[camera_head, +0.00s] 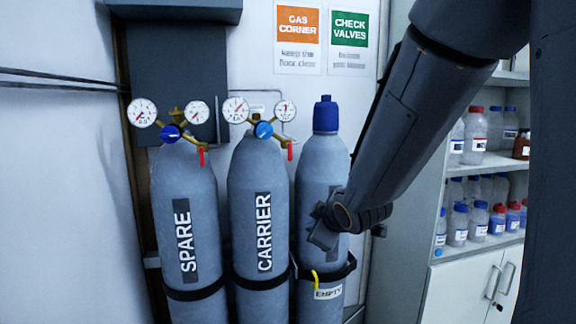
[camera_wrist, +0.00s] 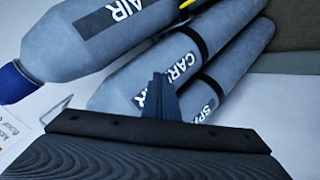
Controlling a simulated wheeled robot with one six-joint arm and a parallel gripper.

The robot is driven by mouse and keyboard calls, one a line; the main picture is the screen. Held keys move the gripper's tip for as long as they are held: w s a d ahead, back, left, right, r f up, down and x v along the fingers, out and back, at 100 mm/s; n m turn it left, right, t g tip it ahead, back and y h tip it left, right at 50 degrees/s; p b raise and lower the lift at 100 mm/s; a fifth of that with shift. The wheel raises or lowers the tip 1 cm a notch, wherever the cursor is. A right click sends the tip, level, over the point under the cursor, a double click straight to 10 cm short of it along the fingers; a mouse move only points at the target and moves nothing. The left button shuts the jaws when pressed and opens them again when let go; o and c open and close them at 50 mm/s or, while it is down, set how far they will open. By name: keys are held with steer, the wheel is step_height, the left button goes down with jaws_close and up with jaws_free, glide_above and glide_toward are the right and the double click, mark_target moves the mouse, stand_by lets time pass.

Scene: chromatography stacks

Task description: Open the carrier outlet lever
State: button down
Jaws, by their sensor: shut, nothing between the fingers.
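The carrier cylinder (camera_head: 258,195) is grey and stands in the middle of three. Its regulator has a blue knob (camera_head: 263,130) and two round gauges. The carrier outlet lever (camera_head: 290,150) is red and hangs down at the regulator's right side. My gripper (camera_head: 322,238) is in front of the right-hand cylinder, lower than the lever and to its right, apart from it. In the wrist view the gripper's fingers (camera_wrist: 160,92) are together with nothing between them. The carrier cylinder (camera_wrist: 135,92) shows behind them there; the lever is not visible in that view.
The spare cylinder (camera_head: 185,190) at left has a similar red lever (camera_head: 202,154). The right-hand cylinder (camera_head: 317,165) has a blue cap, an "EMPTY" tag (camera_head: 328,293) and, in the wrist view, "AIR" lettering (camera_wrist: 115,25). Shelves of bottles (camera_head: 475,135) stand at right.

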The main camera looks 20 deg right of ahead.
mark_target(289, 158)
steer(key=w+a+r+n+t+y+b, duration=0.1)
steer(key=w+r+n+t+y, duration=0.1)
steer(key=r+n, duration=0.3)
steer(key=w+a+r+n+t+y, duration=0.2)
steer(key=r+n, duration=0.4)
steer(key=r, duration=0.3)
steer(key=shift+w+a+r+n+t+y+b, duration=0.3)
steer(key=shift+w+t+y+b, duration=0.1)
steer(key=shift+t+y, duration=0.45)
steer(key=w+p, duration=0.1)
steer(key=w, duration=0.2)
steer(key=w+p, duration=0.2)
steer(key=w, duration=0.1)
steer(key=w+p, duration=0.2)
steer(key=w, duration=0.1)
steer(key=shift+w+d, duration=0.25)
steer(key=shift+d, duration=0.1)
